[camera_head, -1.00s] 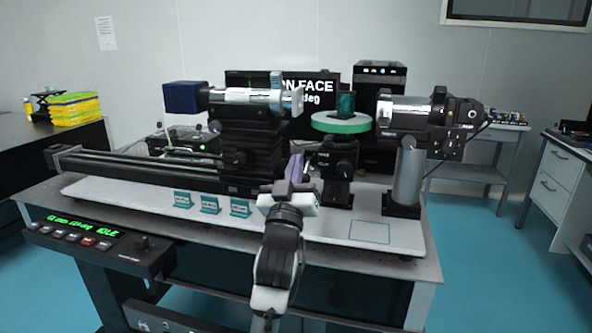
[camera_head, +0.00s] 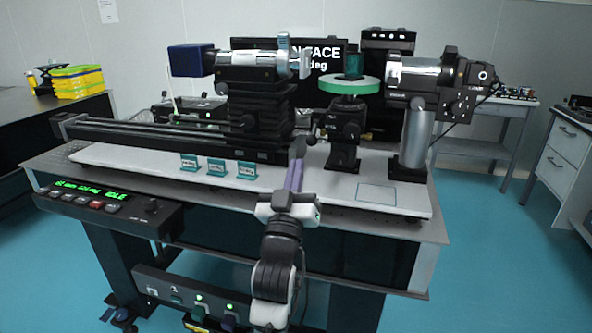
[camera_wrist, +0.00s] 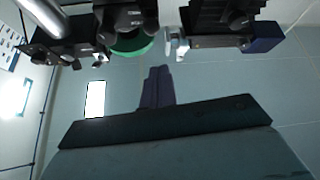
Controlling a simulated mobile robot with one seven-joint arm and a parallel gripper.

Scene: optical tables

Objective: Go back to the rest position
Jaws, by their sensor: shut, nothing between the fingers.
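My gripper (camera_head: 296,168) is in the middle of the head view, at the front of the optical table (camera_head: 345,228). Its two purple fingers are together and point away from me, with nothing between them. My white and black wrist is in front of the white base plate (camera_head: 130,160). In the wrist view the dark fingers (camera_wrist: 157,86) also show side by side, apart from the equipment at the top. The fingertips overlap the dark stage (camera_head: 258,125) and rail in the head view; I cannot tell the exact gap.
The green-rimmed disc (camera_head: 350,86) and the camera on its post (camera_head: 412,150) stand right of my gripper. Three small teal labels (camera_head: 217,167) stand to its left. A control box (camera_head: 105,205) is at the front left. The blue floor at right is clear.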

